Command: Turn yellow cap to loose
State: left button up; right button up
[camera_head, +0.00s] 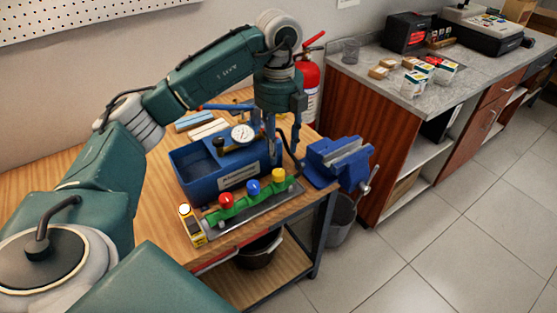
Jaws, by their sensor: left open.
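The yellow cap (278,174) stands at the right end of a green manifold (240,205) on the workbench. A blue cap (252,187) and a red cap (226,200) sit to its left on the same manifold. My left gripper (283,148) points down over the bench, open, just above and behind the yellow cap in the picture. It appears apart from the cap, and nothing shows between its fingers. Its fingers partly overlap the blue test pump (205,172) behind. My right gripper is not in view.
The pump carries a round gauge (242,134). A blue vise (338,160) stands close on the right. A red fire extinguisher (308,78) is behind my arm. The bench's left side (155,205) has free room.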

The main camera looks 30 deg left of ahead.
pick_arm(q)
jog(key=shift+r, duration=1.8)
